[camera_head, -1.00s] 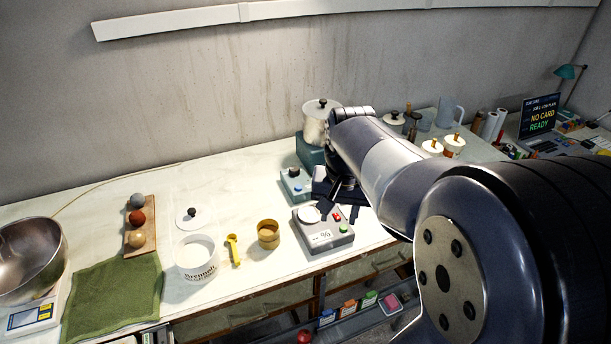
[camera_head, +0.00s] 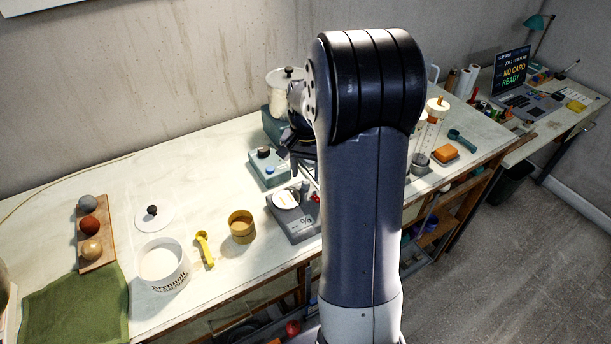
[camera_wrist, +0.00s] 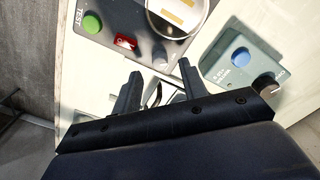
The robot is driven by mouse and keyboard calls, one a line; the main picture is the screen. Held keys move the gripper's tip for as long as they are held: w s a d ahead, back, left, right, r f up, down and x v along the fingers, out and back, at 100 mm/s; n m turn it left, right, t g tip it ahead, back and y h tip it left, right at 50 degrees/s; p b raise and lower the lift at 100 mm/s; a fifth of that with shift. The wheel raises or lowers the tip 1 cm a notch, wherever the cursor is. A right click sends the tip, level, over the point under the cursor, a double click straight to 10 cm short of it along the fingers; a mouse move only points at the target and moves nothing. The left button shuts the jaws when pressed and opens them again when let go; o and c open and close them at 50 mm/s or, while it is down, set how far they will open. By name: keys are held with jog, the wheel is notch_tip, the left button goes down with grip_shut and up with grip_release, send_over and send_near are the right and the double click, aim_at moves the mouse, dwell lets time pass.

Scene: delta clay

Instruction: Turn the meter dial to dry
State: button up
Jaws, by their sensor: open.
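A grey meter box with a "%" label (camera_head: 308,223) stands near the table's front edge, partly behind my arm. In the wrist view the grey box (camera_wrist: 100,54) shows a green button marked TEST (camera_wrist: 92,23), a red switch (camera_wrist: 125,41), a small grey-blue round part (camera_wrist: 160,59) and a round pale disc. A teal box (camera_head: 269,175) beside it has a blue button and a black knob (camera_head: 264,152); the knob also shows in the wrist view (camera_wrist: 266,85). I cannot read its dial marks. My gripper (camera_wrist: 160,88) is open and empty, above and between the boxes.
A lidded jar on a teal base (camera_head: 276,127) stands behind. Bare table (camera_head: 190,165) lies at the back left.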

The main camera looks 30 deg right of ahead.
aim_at(306, 184)
jog(key=shift+f, duration=1.5)
jog(key=shift+c, duration=0.2)
grip_shut()
